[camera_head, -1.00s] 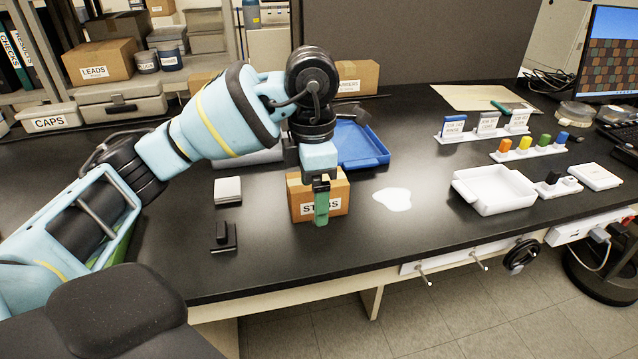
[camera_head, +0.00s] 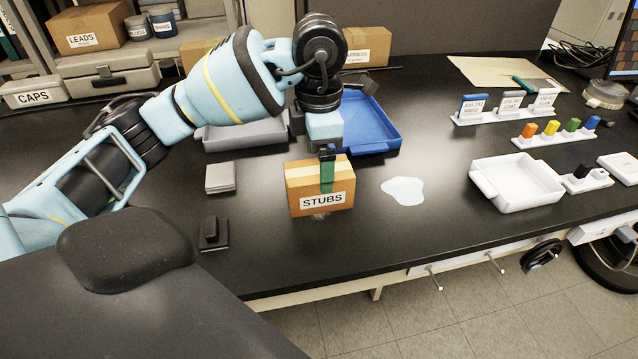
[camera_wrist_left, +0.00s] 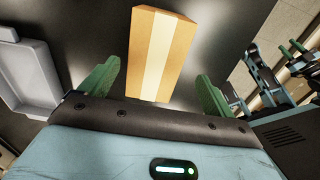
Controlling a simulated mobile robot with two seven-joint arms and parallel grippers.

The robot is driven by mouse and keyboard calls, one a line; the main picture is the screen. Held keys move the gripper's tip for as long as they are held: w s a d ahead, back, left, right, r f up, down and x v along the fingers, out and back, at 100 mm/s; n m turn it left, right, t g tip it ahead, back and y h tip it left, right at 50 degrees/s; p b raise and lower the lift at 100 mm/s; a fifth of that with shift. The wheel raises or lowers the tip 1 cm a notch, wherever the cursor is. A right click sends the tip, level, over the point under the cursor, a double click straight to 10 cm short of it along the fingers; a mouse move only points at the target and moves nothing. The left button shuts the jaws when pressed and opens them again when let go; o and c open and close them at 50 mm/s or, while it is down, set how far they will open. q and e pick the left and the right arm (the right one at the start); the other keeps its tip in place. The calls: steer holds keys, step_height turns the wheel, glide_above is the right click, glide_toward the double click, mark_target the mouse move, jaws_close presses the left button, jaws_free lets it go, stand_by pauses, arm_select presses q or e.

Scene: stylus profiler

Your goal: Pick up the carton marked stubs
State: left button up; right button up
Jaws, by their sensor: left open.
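The carton marked STUBS (camera_head: 304,202) is a brown box with a pale tape strip, on the black bench near its front edge. Its label faces me. My left gripper (camera_head: 327,178) points down at the carton, with a green finger overlapping its top and upper front. In the left wrist view the gripper (camera_wrist_left: 158,88) is open, its green fingers apart on either side of the carton (camera_wrist_left: 178,38), and not closed on it. How deep the fingers reach is unclear. Dark parts with green pieces at that view's right edge may be my right gripper (camera_wrist_left: 296,46), too small to judge.
A blue tray (camera_head: 385,140) and a grey tray (camera_head: 245,138) lie behind the carton. A pale block (camera_head: 220,177) and a small black piece (camera_head: 211,234) are to its left. A white puddle-like patch (camera_head: 404,190) and a white tray (camera_head: 515,184) are to its right.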

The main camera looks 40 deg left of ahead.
mark_target(318, 169)
arm_select(q)
steer(key=shift+w+a+f, duration=0.15)
steer(key=shift+f, duration=1.3)
steer(key=shift+w+a+f, duration=0.1)
steer(key=shift+f, duration=1.3)
steer(key=shift+c, duration=0.4)
steer(key=c, duration=1)
steer(key=shift+r, duration=0.15)
steer(key=shift+r, duration=0.55)
steer(key=shift+c, duration=0.2)
step_height(318, 169, up, 2)
steer(key=shift+r, duration=0.1)
steer(key=s+d+r, duration=0.1)
steer(key=s+d, duration=0.9)
steer(key=d, duration=0.2)
steer(key=shift+d+r, duration=0.25)
